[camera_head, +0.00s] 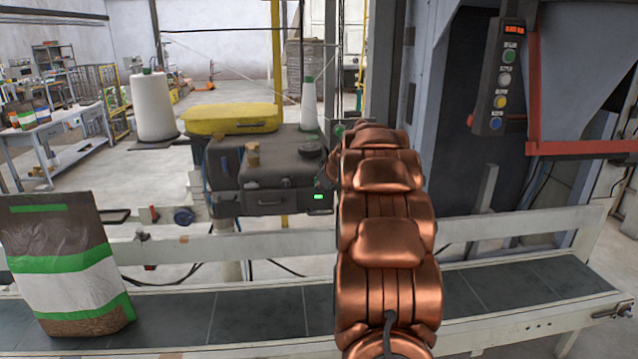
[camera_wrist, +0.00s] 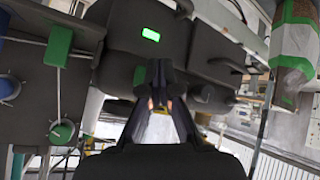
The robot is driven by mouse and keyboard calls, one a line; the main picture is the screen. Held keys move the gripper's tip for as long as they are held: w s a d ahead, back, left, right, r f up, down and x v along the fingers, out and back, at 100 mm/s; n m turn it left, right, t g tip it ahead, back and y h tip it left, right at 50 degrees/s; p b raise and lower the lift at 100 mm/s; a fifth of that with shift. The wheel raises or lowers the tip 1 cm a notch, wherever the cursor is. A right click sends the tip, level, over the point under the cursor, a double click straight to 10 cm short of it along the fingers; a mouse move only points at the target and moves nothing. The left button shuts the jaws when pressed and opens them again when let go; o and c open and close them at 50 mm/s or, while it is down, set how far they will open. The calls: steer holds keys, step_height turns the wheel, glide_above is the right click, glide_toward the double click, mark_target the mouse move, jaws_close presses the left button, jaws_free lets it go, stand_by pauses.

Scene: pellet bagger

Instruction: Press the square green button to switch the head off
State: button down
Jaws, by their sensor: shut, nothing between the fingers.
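The dark sewing head (camera_head: 270,165) stands behind the conveyor, with a yellow cover on top. A bright green lit rectangle (camera_head: 318,197) shows low on its right front; it also shows near the top of the wrist view (camera_wrist: 151,35). Below it in the wrist view, a darker green squarish piece (camera_wrist: 140,75), which looks like the button, sits just left of my fingertips. My gripper (camera_wrist: 160,88) is shut and empty, its tips close to the dark housing; I cannot tell if they touch anything. In the head view my copper arm hides most of the gripper.
A brown, white and green bag (camera_head: 65,265) stands on the conveyor (camera_head: 260,317) at the left. A hanging control box (camera_head: 499,75) with round coloured buttons is at the right. Other green parts (camera_wrist: 58,46) lie left in the wrist view. Conveyor rails run before the head.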

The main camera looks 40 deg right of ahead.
steer(key=shift+w, duration=0.1)
stand_by(0.3)
steer(key=shift+w+d, duration=0.25)
steer(key=shift+d, duration=0.05)
steer(key=shift+w+d, duration=0.3)
steer(key=shift+w, duration=0.1)
stand_by(1.0)
steer(key=shift+a+b, duration=0.1)
steer(key=shift+b, duration=0.3)
steer(key=shift+s+a+b, duration=0.5)
steer(key=shift+s+b, duration=0.25)
steer(key=shift+b, duration=0.05)
steer(key=shift+s+f, duration=0.1)
